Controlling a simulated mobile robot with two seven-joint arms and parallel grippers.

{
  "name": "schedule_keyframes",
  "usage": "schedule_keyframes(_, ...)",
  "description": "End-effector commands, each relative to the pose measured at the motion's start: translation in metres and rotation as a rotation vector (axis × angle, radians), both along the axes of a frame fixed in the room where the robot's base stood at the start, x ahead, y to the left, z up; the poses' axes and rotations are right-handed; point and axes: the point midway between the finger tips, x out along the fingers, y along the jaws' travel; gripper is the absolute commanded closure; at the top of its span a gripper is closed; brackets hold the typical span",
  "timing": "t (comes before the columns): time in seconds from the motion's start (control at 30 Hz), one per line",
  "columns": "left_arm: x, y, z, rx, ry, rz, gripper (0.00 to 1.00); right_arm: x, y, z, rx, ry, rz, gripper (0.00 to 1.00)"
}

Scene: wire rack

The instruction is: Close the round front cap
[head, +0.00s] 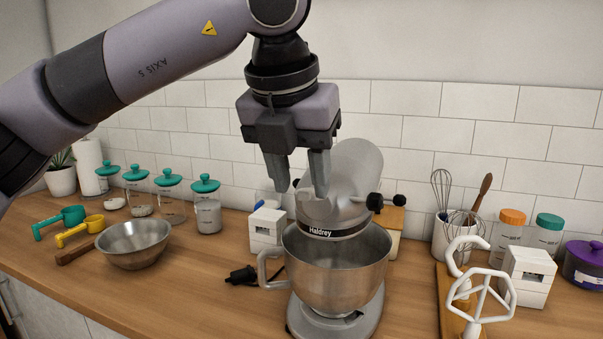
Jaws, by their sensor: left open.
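The silver stand mixer (355,178), marked Haldrey, stands on the counter with its steel bowl (335,275) under the head. My left gripper (300,189) hangs in front of the mixer head, open, its two fingers pointing down. A small pale piece (304,201) shows at the front of the head between and just below the fingertips; it may be the round front cap. The fingers partly cover that area, so I cannot tell whether the cap stands open or whether a finger touches it. My right gripper is out of view.
White mixer attachments (480,292) stand on a wooden board at the front right. A steel pan (135,243), measuring cups and teal-lidded jars (207,205) are at the left. A black plug (242,276) lies left of the bowl. Bare counter (190,290) lies at the front left.

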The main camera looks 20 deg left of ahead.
Motion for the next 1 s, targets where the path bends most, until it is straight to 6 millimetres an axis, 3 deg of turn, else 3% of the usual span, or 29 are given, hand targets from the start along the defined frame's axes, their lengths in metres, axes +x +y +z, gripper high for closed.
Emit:
schedule_keyframes(0.33,0.002,0.000,-0.006,-0.001,0.000,-0.001,0.57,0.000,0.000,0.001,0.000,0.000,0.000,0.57)
schedule_keyframes(0.37,0.002,0.000,-0.006,-0.001,0.000,-0.001,0.64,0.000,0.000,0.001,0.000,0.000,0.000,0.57)
schedule_keyframes(0.47,0.002,0.000,-0.006,-0.001,0.001,-0.001,0.96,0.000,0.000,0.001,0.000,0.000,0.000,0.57)
schedule_keyframes(0.5,0.002,0.000,-0.006,-0.001,0.001,-0.001,1.00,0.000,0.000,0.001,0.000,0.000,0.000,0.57)
schedule_keyframes(0.77,0.002,0.000,-0.008,-0.001,-0.007,-0.001,1.00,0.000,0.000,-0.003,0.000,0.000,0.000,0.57)
schedule_keyframes(1.0,-0.001,0.000,-0.016,-0.004,-0.068,-0.002,1.00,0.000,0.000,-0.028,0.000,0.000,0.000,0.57)
